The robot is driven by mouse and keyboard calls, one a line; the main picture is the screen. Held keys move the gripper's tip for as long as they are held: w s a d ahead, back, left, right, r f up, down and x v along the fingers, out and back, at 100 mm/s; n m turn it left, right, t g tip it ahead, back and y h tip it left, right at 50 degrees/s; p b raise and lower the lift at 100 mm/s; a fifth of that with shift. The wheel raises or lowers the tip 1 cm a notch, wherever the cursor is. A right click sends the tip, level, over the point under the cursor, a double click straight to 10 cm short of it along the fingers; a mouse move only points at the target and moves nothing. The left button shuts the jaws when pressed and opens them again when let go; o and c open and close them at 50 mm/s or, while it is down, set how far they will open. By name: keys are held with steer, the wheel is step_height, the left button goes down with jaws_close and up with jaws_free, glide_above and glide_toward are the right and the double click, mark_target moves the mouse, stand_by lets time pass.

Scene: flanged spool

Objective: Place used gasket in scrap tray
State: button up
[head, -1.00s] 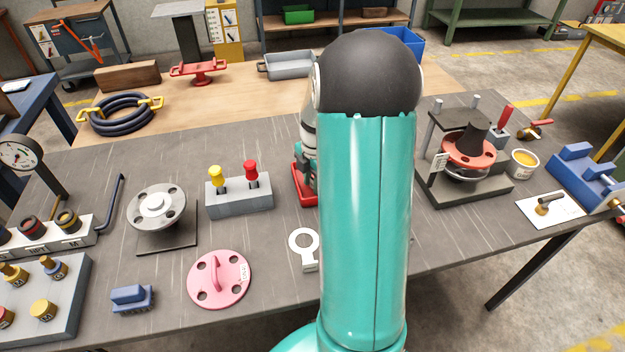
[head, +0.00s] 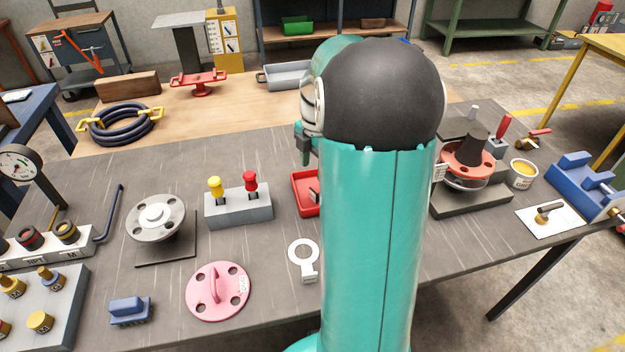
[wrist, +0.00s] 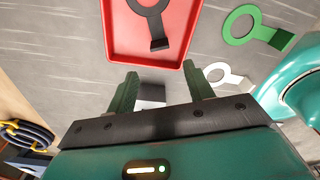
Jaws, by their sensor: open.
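The red scrap tray (head: 304,207) is on the grey bench, partly hidden behind my arm in the head view. The wrist view shows the tray (wrist: 117,35) with a dark ring-shaped gasket with a tab (wrist: 159,22) inside its walls; the ring's far part is cut off by the frame edge. My gripper (wrist: 160,85) is open, its green fingers apart and nothing held between them. It is above the bench near the tray's edge. In the head view only a bit of the gripper (head: 304,145) shows beside my arm, above the tray.
A white ring gasket (head: 302,258) and a green one (wrist: 240,24) lie beside the tray. A grey block with yellow and red knobs (head: 238,207) stands left of it. A pink flange cover (head: 217,290) is at the front. The flanged spool stand (head: 468,165) is right of my arm.

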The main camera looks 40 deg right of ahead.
steer(key=s+a+r+m+t+h, duration=0.1)
steer(key=a+r+m, duration=0.35)
steer(key=a, duration=0.35)
steer(key=s+a+r+m+t, duration=0.1)
steer(key=s+a+r+m, duration=0.15)
steer(key=a+r, duration=0.45)
steer(key=s+a+m+t, duration=0.3)
steer(key=s+a+m, duration=0.6)
steer(key=a, duration=0.5)
steer(key=shift+s+m+t, duration=0.3)
steer(key=shift+m, duration=0.1)
steer(key=shift+r, duration=0.1)
